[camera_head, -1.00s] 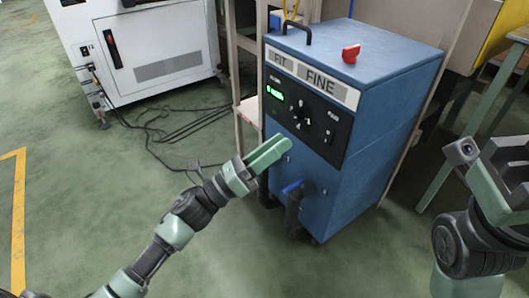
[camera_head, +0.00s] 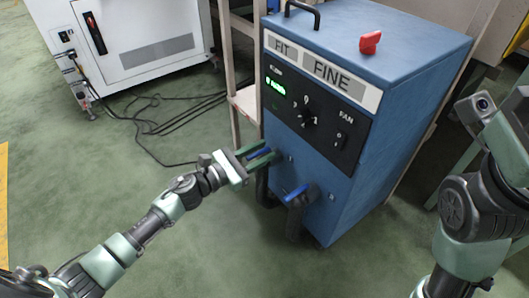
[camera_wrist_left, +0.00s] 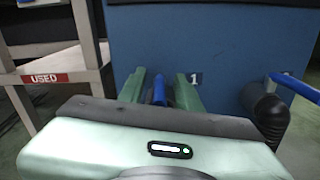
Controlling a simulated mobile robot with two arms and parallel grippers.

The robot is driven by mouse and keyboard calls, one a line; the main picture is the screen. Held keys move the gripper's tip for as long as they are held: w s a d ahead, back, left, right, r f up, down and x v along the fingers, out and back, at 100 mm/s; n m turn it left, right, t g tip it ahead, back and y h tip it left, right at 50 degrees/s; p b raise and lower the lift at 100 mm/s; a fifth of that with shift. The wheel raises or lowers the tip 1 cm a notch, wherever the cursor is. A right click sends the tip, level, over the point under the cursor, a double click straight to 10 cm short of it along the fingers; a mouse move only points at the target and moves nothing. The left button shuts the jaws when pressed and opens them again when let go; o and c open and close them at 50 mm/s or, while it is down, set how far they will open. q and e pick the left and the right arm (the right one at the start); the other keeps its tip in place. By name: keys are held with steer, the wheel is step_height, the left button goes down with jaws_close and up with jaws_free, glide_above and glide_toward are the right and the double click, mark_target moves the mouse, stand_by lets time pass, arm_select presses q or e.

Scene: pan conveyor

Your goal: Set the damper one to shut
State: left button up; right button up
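The damper one handle is a blue lever (camera_head: 259,154) low on the front of the blue machine (camera_head: 400,130), beside a small "1" label (camera_wrist_left: 195,78). My left gripper (camera_head: 262,158) is at this lever, with its green fingers on either side of it. In the left wrist view the lever (camera_wrist_left: 158,90) stands between the two fingers, with a gap visible on both sides, so the gripper looks open around it. The fingers partly hide the lever and its pipe. My right gripper (camera_head: 515,125) is at the right edge, cut off, its fingers unclear.
A second blue lever (camera_head: 298,193) on a dark pipe sits to the right of damper one. Above are a dial (camera_head: 308,119), a fan switch (camera_head: 341,140) and a green display (camera_head: 275,86). A wooden rack (camera_wrist_left: 60,70) marked "USED" stands close on the left.

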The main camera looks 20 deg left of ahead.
arm_select(q)
steer(key=shift+w+d, duration=0.3)
steer(key=shift+w, duration=0.15)
jaws_close()
steer(key=shift+w+a+r, duration=0.1)
steer(key=shift+a, duration=0.05)
stand_by(1.0)
